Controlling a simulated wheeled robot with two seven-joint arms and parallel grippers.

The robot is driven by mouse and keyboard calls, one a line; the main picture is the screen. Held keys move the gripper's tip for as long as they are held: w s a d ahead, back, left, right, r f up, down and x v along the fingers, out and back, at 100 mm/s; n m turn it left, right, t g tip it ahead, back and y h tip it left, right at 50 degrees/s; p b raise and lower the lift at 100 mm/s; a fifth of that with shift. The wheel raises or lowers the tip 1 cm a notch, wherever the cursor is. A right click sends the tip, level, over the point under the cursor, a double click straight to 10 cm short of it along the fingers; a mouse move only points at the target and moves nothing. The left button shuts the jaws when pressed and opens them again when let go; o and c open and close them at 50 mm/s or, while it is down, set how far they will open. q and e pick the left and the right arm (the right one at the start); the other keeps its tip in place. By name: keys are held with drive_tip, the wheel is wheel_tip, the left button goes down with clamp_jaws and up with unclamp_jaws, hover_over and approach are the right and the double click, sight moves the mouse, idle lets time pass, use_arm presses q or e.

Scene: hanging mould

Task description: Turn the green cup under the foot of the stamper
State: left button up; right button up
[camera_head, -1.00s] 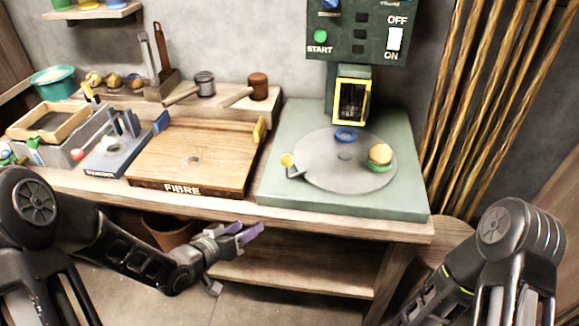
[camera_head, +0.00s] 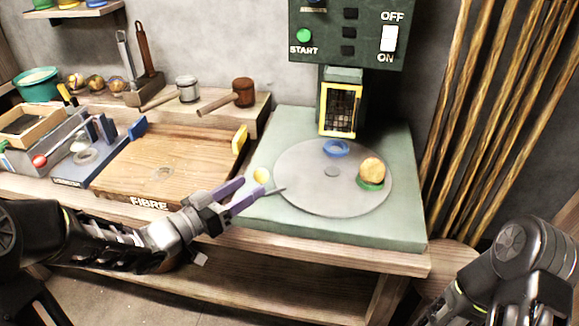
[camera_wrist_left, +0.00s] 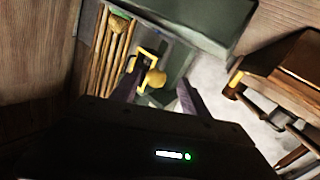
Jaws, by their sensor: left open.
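The green cup (camera_head: 371,185) sits on the right side of the round grey turntable (camera_head: 310,196) with a tan, rounded lump on top. A blue cup (camera_head: 335,148) sits at the back of the disc, in front of the stamper's yellow-framed guard (camera_head: 322,110). The stamper's foot is not clearly visible. A yellow knob (camera_head: 261,175) on a grey lever is at the disc's left edge. My left gripper (camera_head: 250,190) is open beside the knob; in the left wrist view the knob (camera_wrist_left: 155,78) shows between and beyond its fingers. My right gripper is out of view.
A wooden board marked FIBRE (camera_head: 165,165) lies left of the green machine base (camera_head: 405,228). The control panel (camera_head: 345,35) with START and ON/OFF hangs above. Bamboo-like poles (camera_head: 480,120) stand at the right.

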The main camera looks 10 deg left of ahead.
use_arm(q)
drive_tip(key=shift+w+d+r, duration=0.3)
drive_tip(key=shift+r, duration=0.05)
drive_tip(key=shift+s+a, duration=0.15)
drive_tip(key=shift+s, duration=0.05)
drive_tip(key=shift+x, duration=4.05)
drive_tip(key=shift+s+r, duration=0.1)
drive_tip(key=shift+s, duration=0.05)
clamp_jaws()
